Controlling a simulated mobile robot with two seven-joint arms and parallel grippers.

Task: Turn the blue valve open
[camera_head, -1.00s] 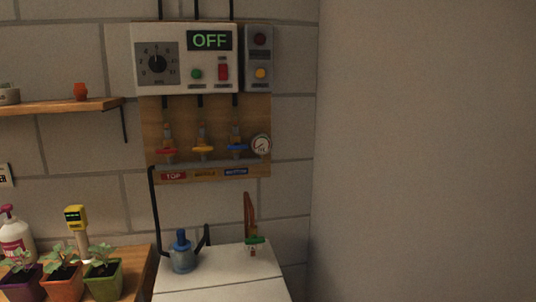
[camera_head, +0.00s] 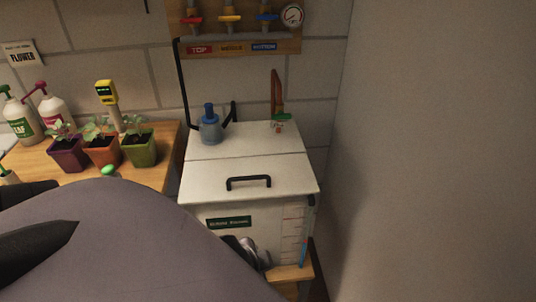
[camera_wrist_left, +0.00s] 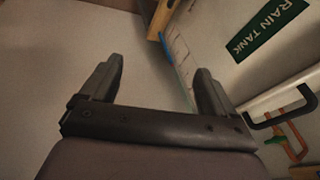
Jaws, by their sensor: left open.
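The blue valve (camera_head: 266,16) is at the top of the head view, rightmost of three coloured valves on a wooden board, above the blue label (camera_head: 264,47). A red valve (camera_head: 192,18) and a yellow valve (camera_head: 229,17) are left of it. My left gripper (camera_wrist_left: 160,65) is open and empty in the left wrist view, its two dark fingers apart near the rain tank and a plain wall surface. The blue valve is not seen in that view. A large grey link of my arm fills the lower left of the head view. My right gripper is not in view.
The white rain tank (camera_head: 250,182) with a black lid handle (camera_head: 248,182) stands below the board. Potted seedlings (camera_head: 102,150) stand on the left bench. A bare wall (camera_head: 430,150) is at right.

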